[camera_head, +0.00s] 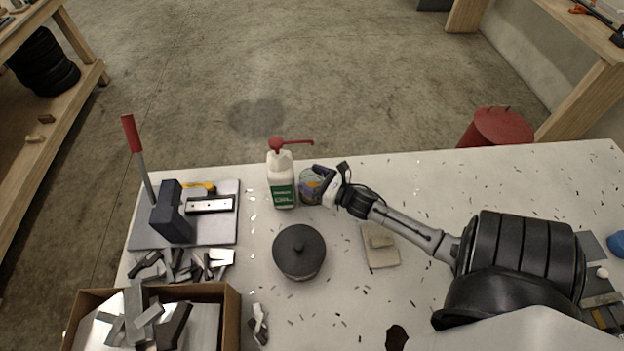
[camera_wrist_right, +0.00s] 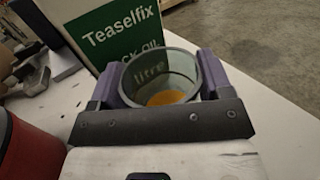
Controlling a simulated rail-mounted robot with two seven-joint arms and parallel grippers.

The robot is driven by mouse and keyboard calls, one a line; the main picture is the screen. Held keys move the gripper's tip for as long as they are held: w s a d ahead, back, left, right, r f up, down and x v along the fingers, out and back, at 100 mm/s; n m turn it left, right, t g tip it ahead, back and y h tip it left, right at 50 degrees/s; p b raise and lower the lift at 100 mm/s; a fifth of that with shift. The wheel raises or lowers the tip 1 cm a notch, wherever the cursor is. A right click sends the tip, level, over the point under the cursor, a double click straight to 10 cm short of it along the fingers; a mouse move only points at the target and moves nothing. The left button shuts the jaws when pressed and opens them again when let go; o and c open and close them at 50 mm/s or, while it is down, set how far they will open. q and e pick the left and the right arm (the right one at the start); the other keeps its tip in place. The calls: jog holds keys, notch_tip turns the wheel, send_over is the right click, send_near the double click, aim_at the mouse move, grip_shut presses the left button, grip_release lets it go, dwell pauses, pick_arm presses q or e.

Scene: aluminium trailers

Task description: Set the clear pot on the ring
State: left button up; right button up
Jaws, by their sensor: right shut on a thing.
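The clear pot (camera_head: 308,187) is beside the white bottle at the table's far side, with something orange in its bottom. In the right wrist view the clear pot (camera_wrist_right: 150,72) stands roughly upright between the fingers. My right gripper (camera_head: 321,181) is shut on it, with purple fingers on both sides in the right wrist view (camera_wrist_right: 162,84). I cannot tell whether its base touches the table. I cannot make out a ring for certain; it may be hidden. My left gripper is not in view.
The white bottle (camera_head: 281,185) with a red pump stands close left of the pot. A black lidded pot (camera_head: 299,250), a beige block (camera_head: 380,246), a lever press (camera_head: 172,212) and a cardboard box (camera_head: 232,318) of metal offcuts are on the table (camera_head: 450,175).

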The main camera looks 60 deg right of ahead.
jog(key=shift+f, duration=0.1)
jog(key=o, duration=1.1)
jog(key=shift+c, duration=0.2)
jog(key=s, duration=1.2)
jog(key=shift+a, duration=0.15)
